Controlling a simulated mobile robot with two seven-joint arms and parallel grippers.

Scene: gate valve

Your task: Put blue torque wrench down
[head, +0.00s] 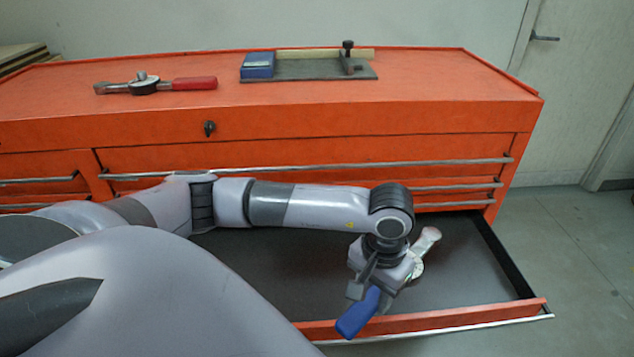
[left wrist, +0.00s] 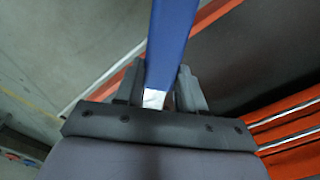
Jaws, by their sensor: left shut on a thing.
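The blue torque wrench (head: 359,312) has a blue handle and a silver head end. My left gripper (head: 372,284) is shut on it at the handle's inner end. The wrench is tilted, its blue handle toward the drawer's front edge and its head toward the back right. In the left wrist view the blue handle (left wrist: 171,45) runs up from between the two fingers (left wrist: 160,92). The wrench is over the open drawer (head: 470,262); whether it touches the drawer floor I cannot tell. My right gripper is not in view.
The orange tool chest (head: 320,115) stands in front of me. On its top lie a red-handled torque wrench (head: 190,84) and a grey fixture with a blue block (head: 310,70). The visible drawer floor is bare. Its front rim (head: 450,319) is close to the handle.

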